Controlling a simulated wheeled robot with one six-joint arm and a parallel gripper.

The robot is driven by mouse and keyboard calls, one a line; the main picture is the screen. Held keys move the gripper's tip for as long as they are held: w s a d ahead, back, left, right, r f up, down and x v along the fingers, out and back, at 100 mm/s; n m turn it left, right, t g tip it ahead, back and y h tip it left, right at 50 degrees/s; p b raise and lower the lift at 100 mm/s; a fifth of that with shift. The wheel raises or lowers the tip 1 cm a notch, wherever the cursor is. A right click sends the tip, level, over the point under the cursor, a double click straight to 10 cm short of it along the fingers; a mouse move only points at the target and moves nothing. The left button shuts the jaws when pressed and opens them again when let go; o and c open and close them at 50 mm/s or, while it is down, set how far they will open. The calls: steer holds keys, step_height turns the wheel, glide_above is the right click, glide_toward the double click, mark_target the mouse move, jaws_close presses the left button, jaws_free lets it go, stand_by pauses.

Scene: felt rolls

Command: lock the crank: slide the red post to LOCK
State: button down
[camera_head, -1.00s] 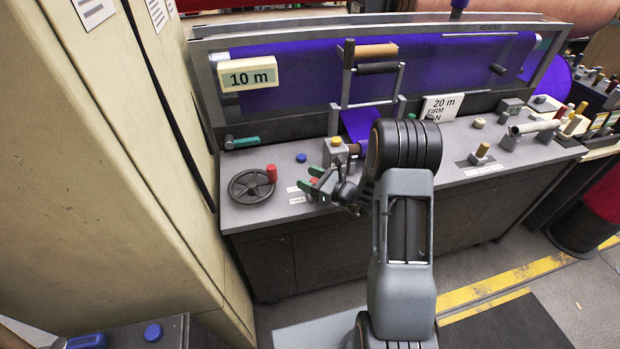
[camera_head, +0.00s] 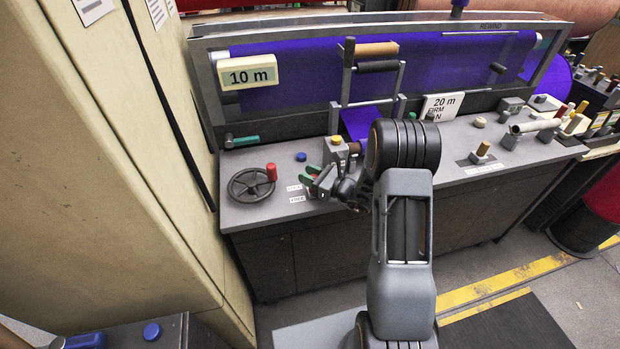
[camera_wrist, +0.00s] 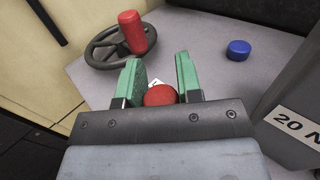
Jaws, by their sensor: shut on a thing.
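My gripper (camera_head: 312,173) has green fingers and is over the left part of the grey bench top, right of the black handwheel. In the wrist view the gripper (camera_wrist: 158,75) is shut on the red post (camera_wrist: 160,95), whose round top shows between the fingers. The post's lower part and slot are hidden. Two small white labels (camera_head: 295,193) lie just left of the gripper in the head view; their words are too small to read surely. A crank with a wooden grip (camera_head: 376,49) stands at the back of the bench.
The black handwheel (camera_head: 251,185) with a red knob (camera_wrist: 131,32) is close left of my gripper. A blue button (camera_head: 301,157) lies behind it. A grey block with a yellow button (camera_head: 337,140) stands close on the right. A tall beige cabinet (camera_head: 120,150) bounds the left.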

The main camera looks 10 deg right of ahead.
steer(key=shift+w, duration=0.9)
steer(key=c, duration=0.8)
jaws_free()
steer(key=shift+s+d, duration=0.1)
steer(key=b+v, duration=0.2)
steer(key=v, duration=1.1)
steer(key=shift+s+d+r, duration=0.1)
steer(key=shift+s+d, duration=0.1)
steer(key=shift+s, duration=0.05)
